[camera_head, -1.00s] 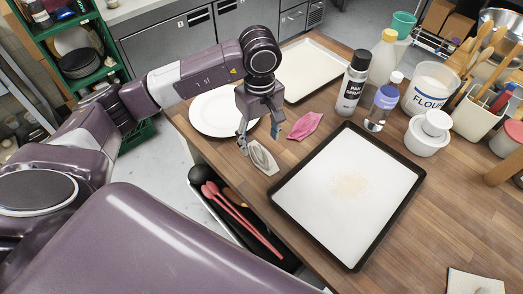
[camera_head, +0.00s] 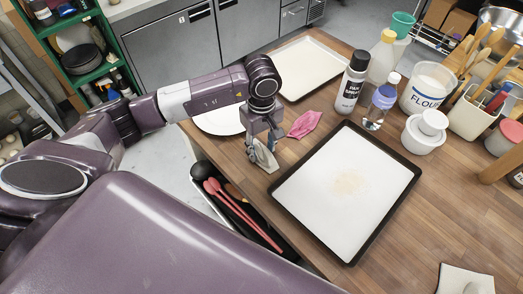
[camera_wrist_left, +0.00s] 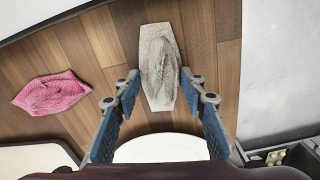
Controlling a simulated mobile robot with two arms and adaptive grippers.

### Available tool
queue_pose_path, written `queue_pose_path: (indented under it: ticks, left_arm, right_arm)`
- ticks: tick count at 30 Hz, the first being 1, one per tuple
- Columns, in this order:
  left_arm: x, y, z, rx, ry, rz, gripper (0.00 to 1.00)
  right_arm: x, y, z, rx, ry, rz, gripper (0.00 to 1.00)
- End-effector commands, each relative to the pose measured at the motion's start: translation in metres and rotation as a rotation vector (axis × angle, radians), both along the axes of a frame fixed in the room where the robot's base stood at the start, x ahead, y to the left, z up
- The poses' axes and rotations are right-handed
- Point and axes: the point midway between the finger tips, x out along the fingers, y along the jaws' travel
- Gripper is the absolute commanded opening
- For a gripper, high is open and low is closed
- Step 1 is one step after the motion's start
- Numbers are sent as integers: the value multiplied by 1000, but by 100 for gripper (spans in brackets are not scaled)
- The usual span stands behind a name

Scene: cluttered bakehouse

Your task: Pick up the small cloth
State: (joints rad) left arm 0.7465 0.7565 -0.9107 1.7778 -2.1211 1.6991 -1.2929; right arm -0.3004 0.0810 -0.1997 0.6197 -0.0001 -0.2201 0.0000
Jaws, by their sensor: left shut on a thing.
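A small grey cloth (camera_head: 265,158) lies at the table's near left edge, beside the white plate (camera_head: 218,121). My left gripper (camera_head: 262,146) reaches down over it and is shut on the cloth. In the left wrist view the grey cloth (camera_wrist_left: 158,52) is raised in folds between the fingertips (camera_wrist_left: 158,82). The cloth still appears to lie at table level. A pink cloth (camera_head: 304,124) lies apart to the right, and also shows in the left wrist view (camera_wrist_left: 51,93). My right gripper is out of view.
A dark-rimmed baking tray (camera_head: 345,262) lies right of the gripper; another tray (camera_head: 309,68) lies behind. An open drawer with red-handled tools (camera_head: 240,214) is below the edge.

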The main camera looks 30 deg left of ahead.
Motion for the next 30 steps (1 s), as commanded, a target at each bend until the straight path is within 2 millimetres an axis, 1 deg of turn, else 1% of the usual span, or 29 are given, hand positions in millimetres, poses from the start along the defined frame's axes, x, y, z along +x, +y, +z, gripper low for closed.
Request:
queue_pose_path:
  ticks: [1,3,11,14,17,20,23,30]
  left_arm:
    - [0,0,0,0,0,0,20]
    - [0,0,0,0,0,0,13]
    - [0,0,1,0,-1,0,13]
    - [1,0,5,0,-2,0,13]
    - [2,0,13,-1,-4,1,13]
    - [2,0,28,0,-7,-1,13]
    - [2,0,48,-1,-8,0,13]
    - [2,0,114,-1,-10,0,13]
  right_arm:
    - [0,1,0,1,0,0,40]
    - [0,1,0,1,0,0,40]
    - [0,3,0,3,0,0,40]
    - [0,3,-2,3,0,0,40]
    - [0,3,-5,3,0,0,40]
    - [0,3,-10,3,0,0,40]
    - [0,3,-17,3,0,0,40]
    - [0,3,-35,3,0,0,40]
